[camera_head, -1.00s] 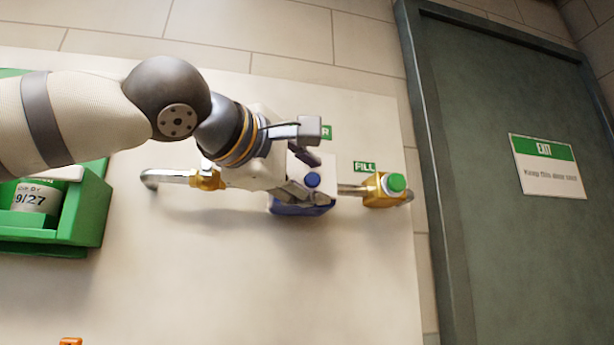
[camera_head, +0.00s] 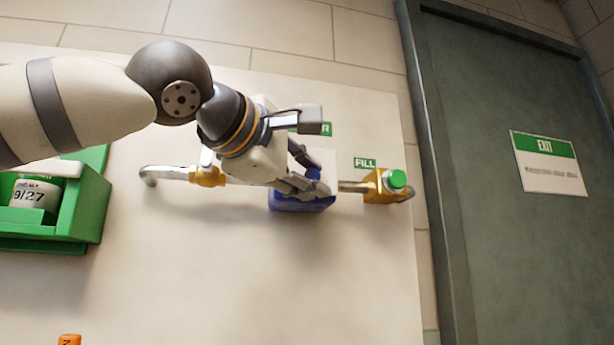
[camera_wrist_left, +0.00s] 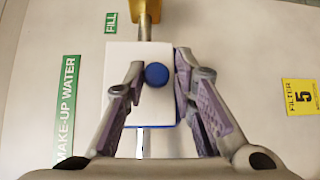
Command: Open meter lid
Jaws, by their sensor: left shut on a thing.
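The water meter has a blue body (camera_head: 292,203) on the pipe on the wall panel. In the left wrist view, its white meter lid (camera_wrist_left: 125,56) shows with a round blue knob (camera_wrist_left: 156,74) on it. My left gripper (camera_head: 316,178) is at the meter, shut on the lid, with one finger on each side of the knob in the left wrist view (camera_wrist_left: 160,64). The exact contact is hard to see. In the head view, the fingers hide the knob and part of the lid. The lid looks closed. My right gripper is not in view.
A brass valve with a green cap (camera_head: 396,180) sits right of the meter under a FILL label (camera_head: 364,163). Another brass fitting (camera_head: 208,176) is on the left. A green box (camera_head: 88,208) hangs at far left. A green door (camera_head: 500,90) stands at right.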

